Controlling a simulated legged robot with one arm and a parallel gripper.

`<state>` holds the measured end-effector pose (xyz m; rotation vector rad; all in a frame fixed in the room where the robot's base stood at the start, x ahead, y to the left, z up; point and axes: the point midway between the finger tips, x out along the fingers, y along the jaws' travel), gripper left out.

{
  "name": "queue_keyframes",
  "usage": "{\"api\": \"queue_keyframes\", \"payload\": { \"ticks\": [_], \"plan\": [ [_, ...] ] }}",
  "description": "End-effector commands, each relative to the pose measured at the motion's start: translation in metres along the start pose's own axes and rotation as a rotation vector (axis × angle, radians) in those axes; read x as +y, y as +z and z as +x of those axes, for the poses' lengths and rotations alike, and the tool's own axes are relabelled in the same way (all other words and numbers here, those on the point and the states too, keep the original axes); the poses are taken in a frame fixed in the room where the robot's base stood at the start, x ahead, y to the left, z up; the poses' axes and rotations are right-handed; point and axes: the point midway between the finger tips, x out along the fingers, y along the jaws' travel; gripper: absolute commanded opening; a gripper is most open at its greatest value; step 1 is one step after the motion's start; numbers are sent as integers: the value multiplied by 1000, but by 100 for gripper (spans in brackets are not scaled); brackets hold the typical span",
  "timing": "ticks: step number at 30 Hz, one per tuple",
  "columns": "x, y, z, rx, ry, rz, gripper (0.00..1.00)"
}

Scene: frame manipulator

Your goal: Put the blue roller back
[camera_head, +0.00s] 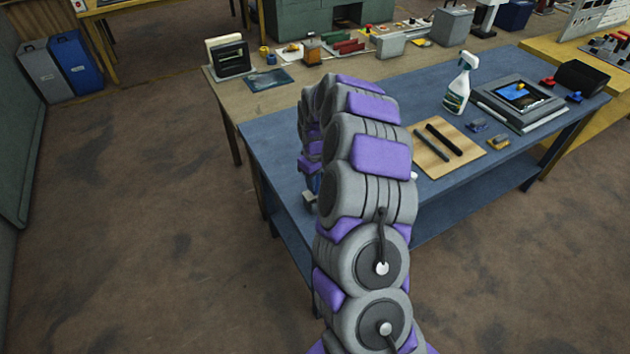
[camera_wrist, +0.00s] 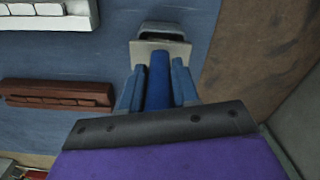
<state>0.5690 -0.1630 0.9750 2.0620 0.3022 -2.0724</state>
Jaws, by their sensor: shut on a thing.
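My gripper (camera_wrist: 158,88) is shut on the blue roller (camera_wrist: 158,80) in the wrist view. A blue shaft-like part of the roller stands between the two blue-grey fingers and points away from my wrist. Just past the fingertips is a pale plate (camera_wrist: 160,52) with a dark-edged grey piece (camera_wrist: 162,32) behind it. I cannot tell whether these belong to the roller or stand apart from it. In the head view my arm hides most of the gripper, and the roller cannot be made out clearly there.
The wrist view shows a red-brown ridged block (camera_wrist: 58,94) and a white block (camera_wrist: 45,18) on the blue surface. In the head view, the blue table (camera_head: 275,150) bears a wooden board (camera_head: 425,165) with two dark bars, a spray bottle (camera_head: 459,85) and a framed panel (camera_head: 520,97).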

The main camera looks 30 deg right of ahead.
Motion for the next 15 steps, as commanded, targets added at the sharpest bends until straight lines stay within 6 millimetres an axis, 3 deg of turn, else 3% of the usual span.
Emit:
{"api": "queue_keyframes", "payload": {
  "ticks": [2, 3, 10, 15],
  "plan": [
    [-1, 0, 0, -1, 1, 0, 0],
    [-1, 0, 0, -2, 2, 0, 33],
    [-4, -1, 0, -4, 3, -1, 55],
    [-2, -1, 0, -3, 2, -1, 56]
  ]
}}
